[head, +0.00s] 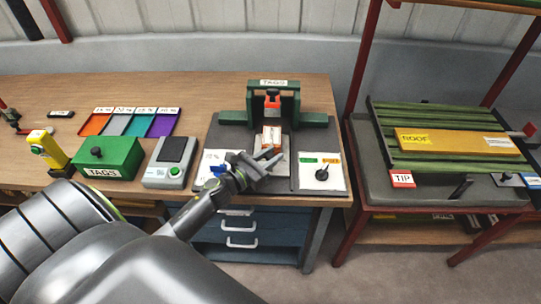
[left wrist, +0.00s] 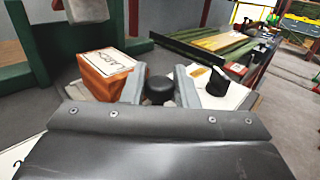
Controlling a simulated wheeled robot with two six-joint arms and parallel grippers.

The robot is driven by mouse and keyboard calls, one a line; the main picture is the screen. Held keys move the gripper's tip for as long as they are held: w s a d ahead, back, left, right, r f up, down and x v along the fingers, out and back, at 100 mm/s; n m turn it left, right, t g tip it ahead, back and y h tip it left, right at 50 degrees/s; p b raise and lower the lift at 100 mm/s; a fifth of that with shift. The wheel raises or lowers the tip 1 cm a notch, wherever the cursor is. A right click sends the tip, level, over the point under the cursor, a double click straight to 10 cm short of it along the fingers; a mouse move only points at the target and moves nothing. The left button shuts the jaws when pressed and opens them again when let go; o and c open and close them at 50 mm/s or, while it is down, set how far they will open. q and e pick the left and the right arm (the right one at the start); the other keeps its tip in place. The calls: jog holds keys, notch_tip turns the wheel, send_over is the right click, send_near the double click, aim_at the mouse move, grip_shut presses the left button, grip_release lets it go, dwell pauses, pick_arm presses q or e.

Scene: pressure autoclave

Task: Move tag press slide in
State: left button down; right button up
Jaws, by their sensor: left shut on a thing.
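The green tag press (head: 316,120) stands at the back of a dark mat, under a TAGS sign. Its pale slide (head: 283,168) reaches out in front of the frame. An orange block with a white label (head: 271,137) sits at the slide's rear; the block also shows left of the fingers in the left wrist view (left wrist: 105,72). My left gripper (head: 263,163) is over the slide's front. In the left wrist view its fingers (left wrist: 160,88) are shut on a black knob (left wrist: 160,91), which the gripper hides in the head view. My right gripper is out of view.
A white panel with a black dial (head: 322,174) lies close right of the slide. A blue item (head: 218,170) lies on the left panel. A scale (head: 166,163) and green TAGS box (head: 108,158) stand further left. The bench's front edge is near.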

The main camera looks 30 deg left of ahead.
pick_arm(q)
jog(key=shift+w+a+b, duration=0.4)
jog(key=shift+w, duration=0.3)
jog(key=shift+w+a+b, duration=0.35)
jog(key=shift+w+a, duration=0.05)
jog(key=shift+w, duration=0.25)
jog(key=shift+w+a, duration=0.25)
jog(key=shift+w, duration=0.1)
jog(key=shift+d+r, duration=0.1)
jog(key=shift+r, duration=0.1)
jog(key=c, duration=1.4)
grip_release()
jog(key=shift+o, duration=1.1)
jog(key=shift+w+f, duration=0.1)
jog(key=shift+f, duration=0.1)
